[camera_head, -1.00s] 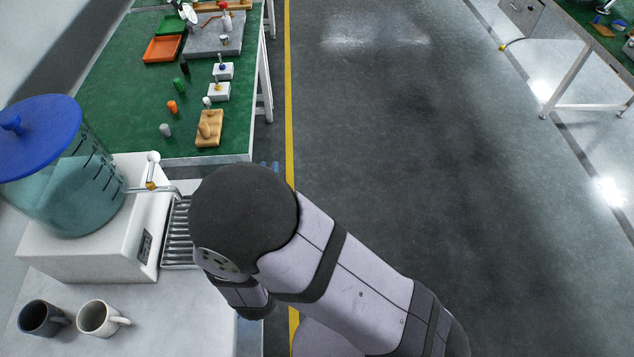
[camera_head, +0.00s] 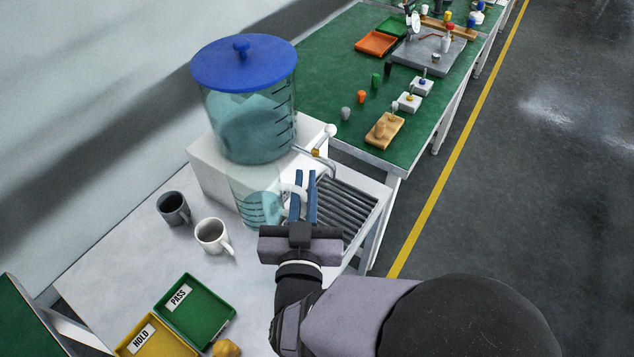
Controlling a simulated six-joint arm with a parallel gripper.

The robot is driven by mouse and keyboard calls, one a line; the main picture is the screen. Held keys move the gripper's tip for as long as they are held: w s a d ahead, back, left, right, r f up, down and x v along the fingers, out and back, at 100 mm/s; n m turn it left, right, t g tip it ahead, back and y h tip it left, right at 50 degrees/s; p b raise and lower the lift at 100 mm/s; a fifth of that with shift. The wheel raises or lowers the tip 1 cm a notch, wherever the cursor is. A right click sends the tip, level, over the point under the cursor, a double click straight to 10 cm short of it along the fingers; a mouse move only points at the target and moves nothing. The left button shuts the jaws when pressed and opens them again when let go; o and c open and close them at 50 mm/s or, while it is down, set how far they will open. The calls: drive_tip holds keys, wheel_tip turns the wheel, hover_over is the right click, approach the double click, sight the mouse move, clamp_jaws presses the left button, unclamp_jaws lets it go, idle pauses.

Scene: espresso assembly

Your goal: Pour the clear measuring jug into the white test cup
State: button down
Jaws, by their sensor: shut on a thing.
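The clear measuring jug (camera_head: 257,208) has dark level marks and looks bluish. It is roughly upright in front of the white dispenser base, to the right of the cups. My gripper (camera_head: 303,178) has blue fingers shut on the jug's pale handle, on its right side. I cannot tell whether the jug's bottom touches the table. The white test cup (camera_head: 211,237) stands upright on the white table, left of and a little nearer than the jug, apart from it. Its handle points toward the lower right.
A dark grey mug (camera_head: 173,209) stands left of the white cup. A large blue-lidded tank (camera_head: 250,110) sits on the white base behind the jug. A metal drip grate (camera_head: 350,210) lies right of my fingers. Green PASS (camera_head: 208,302) and yellow HOLD (camera_head: 150,345) trays lie in front.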

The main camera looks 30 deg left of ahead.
drive_tip(key=shift+a+r+p, duration=0.1)
drive_tip(key=shift+r+p, duration=0.05)
drive_tip(key=shift+p, duration=0.2)
drive_tip(key=a+r+n+p, duration=0.1)
drive_tip(key=n+p, duration=0.1)
drive_tip(key=p, duration=0.1)
drive_tip(key=s+a+r+n+p, duration=0.1)
drive_tip(key=n+p, duration=0.1)
drive_tip(key=p, duration=0.1)
drive_tip(key=shift+a+g+p, duration=0.2)
drive_tip(key=shift+g+p, duration=0.1)
idle(0.5)
drive_tip(key=shift+d, duration=0.1)
drive_tip(key=shift+f, duration=0.1)
